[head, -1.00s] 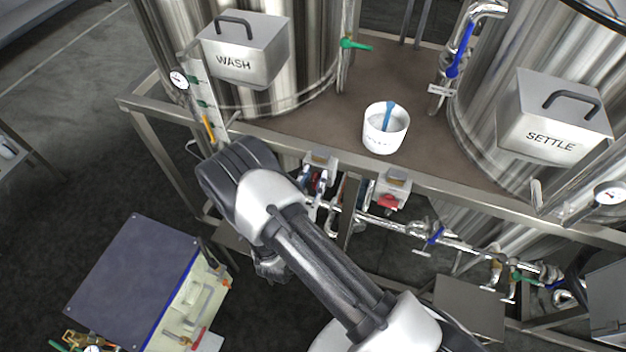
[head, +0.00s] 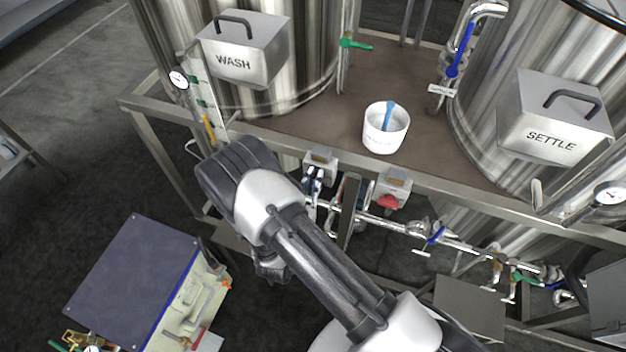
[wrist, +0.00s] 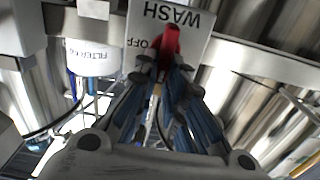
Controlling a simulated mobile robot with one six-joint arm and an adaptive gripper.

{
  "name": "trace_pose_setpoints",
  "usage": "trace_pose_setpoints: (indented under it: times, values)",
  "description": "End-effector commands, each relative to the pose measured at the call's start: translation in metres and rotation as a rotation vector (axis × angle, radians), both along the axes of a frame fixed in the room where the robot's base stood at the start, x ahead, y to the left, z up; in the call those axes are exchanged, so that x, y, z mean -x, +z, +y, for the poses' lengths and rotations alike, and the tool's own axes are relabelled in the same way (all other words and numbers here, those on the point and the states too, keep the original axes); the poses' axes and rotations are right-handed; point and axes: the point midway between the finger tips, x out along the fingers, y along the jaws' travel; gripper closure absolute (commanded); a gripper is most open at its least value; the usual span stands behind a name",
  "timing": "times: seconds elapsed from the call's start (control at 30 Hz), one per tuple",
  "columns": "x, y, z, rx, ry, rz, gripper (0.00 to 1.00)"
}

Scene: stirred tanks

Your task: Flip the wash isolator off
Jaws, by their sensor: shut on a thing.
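The wash isolator shows in the wrist view as a pale plate (wrist: 190,42), upside down in the picture, lettered WASH and OFF. Its red handle (wrist: 170,42) stands out in front of the plate. My gripper (wrist: 166,68) is shut on the red handle, with the fingertips around its lower part in the picture. In the head view the isolator is the small grey box (head: 320,155) under the deck's front rail, and my gripper (head: 314,176) is just below it. There the red handle is hidden.
A second box with a red handle (head: 388,201) hangs to the right under the same rail. Pipes with a blue-handled valve (head: 436,236) run below. A white tub (head: 385,127) stands on the deck. A blue-topped cart (head: 135,280) stands at lower left.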

Motion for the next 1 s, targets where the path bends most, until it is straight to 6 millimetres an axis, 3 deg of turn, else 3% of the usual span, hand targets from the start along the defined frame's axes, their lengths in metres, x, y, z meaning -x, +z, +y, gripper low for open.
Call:
trace_pose_setpoints:
  times: [0.27,1.0]
  values:
    - [0.001,-0.002,-0.004,-0.135,0.0,-0.049,1.0]
    - [0.006,-0.013,-0.017,-0.785,0.0,-0.286,1.0]
